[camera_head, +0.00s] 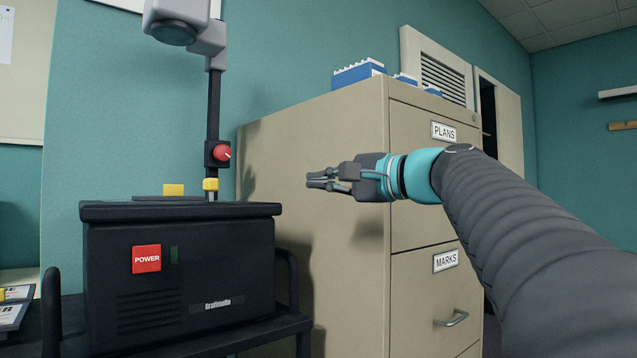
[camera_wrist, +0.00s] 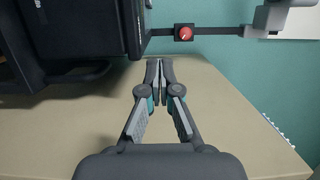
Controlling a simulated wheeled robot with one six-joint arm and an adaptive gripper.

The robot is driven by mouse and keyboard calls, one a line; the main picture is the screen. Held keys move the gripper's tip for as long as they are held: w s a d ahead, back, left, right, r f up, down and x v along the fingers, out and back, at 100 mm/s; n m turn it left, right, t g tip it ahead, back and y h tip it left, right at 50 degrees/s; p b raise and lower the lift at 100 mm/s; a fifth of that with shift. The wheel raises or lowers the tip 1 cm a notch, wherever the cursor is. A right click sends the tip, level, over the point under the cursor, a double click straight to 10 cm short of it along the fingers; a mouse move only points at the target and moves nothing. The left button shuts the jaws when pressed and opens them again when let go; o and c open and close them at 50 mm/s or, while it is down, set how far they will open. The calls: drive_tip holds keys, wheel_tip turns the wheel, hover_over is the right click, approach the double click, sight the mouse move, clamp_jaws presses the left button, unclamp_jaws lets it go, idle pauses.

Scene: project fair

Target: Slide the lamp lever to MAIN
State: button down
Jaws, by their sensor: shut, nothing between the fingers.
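The black overhead projector (camera_head: 180,265) stands on a dark cart at left, with a red POWER button (camera_head: 146,259) on its front. A yellow block (camera_head: 173,190) and a yellow collar (camera_head: 210,184) at the post's foot show on its top. I cannot tell which, if either, is the lamp lever, and no MAIN mark is readable. My gripper (camera_head: 318,180) is shut and empty, to the right of the projector and apart from it, in front of the filing cabinet's side. In the wrist view, the closed fingertips (camera_wrist: 160,66) point towards the background, with the projector (camera_wrist: 75,40) at upper left.
The projector's post carries a red knob (camera_head: 222,153) and a grey head (camera_head: 185,25). The beige filing cabinet (camera_head: 310,135) stands close behind my gripper, with blue-and-white boxes (camera_head: 358,74) on top. The cart's rail (camera_head: 291,290) lies between projector and cabinet.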

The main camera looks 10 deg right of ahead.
drive_tip(key=shift+s+d, duration=0.45)
drive_tip(key=shift+s, duration=0.1)
drive_tip(key=d+f+n+g+h, duration=0.1)
drive_tip(key=d+f+g+h, duration=0.15)
drive_tip(key=f, duration=0.85)
drive_tip(key=d+f+g+h, duration=0.15)
drive_tip(key=f+h, duration=0.25)
drive_tip(key=f, duration=0.8)
drive_tip(key=s+a+f+n+g+h+p, duration=0.2)
drive_tip(key=s+f+n, duration=0.2)
drive_tip(key=s+f, duration=0.6)
drive_tip(key=s+a+f+n+g+h+p, duration=0.2)
drive_tip(key=s+f+n, duration=0.3)
drive_tip(key=s+f, duration=0.5)
drive_tip(key=s+h+p, duration=0.1)
drive_tip(key=s, duration=0.1)
drive_tip(key=shift+s+a, duration=0.3)
drive_tip(key=shift+a, duration=0.05)
